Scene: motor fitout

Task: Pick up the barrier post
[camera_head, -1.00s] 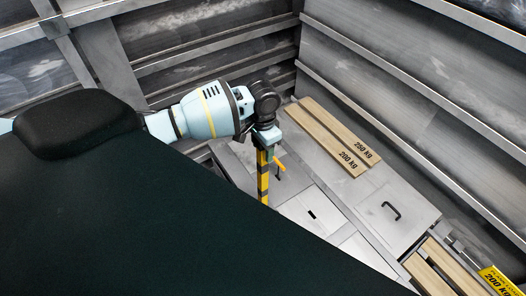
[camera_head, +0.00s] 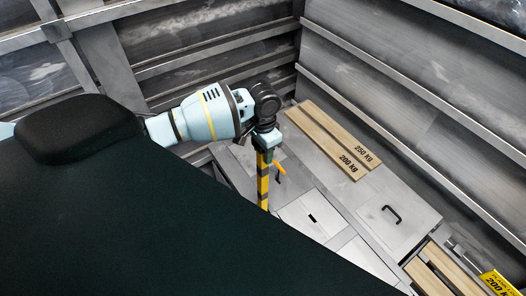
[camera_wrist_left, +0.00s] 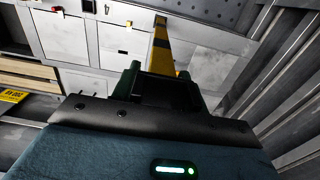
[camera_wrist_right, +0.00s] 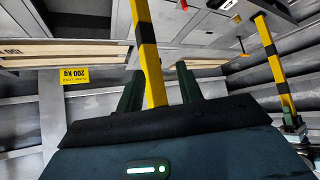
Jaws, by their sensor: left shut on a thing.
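A yellow-and-black striped post (camera_head: 263,185) hangs upright below my left gripper (camera_head: 266,143) in the head view. The left gripper is shut on its upper part. In the left wrist view the post (camera_wrist_left: 161,48) runs out between the left fingers (camera_wrist_left: 158,72). In the right wrist view a striped post (camera_wrist_right: 148,48) passes between the right fingers (camera_wrist_right: 159,68), with a narrow gap showing on one side, so its grip is unclear. A second striped post (camera_wrist_right: 272,62) stands farther right in that view. The right gripper is hidden in the head view.
A small orange lever (camera_head: 281,169) is close beside the post. Ribbed metal walls (camera_head: 400,90) enclose the space; a yellow sign (camera_head: 497,283) is lower right.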

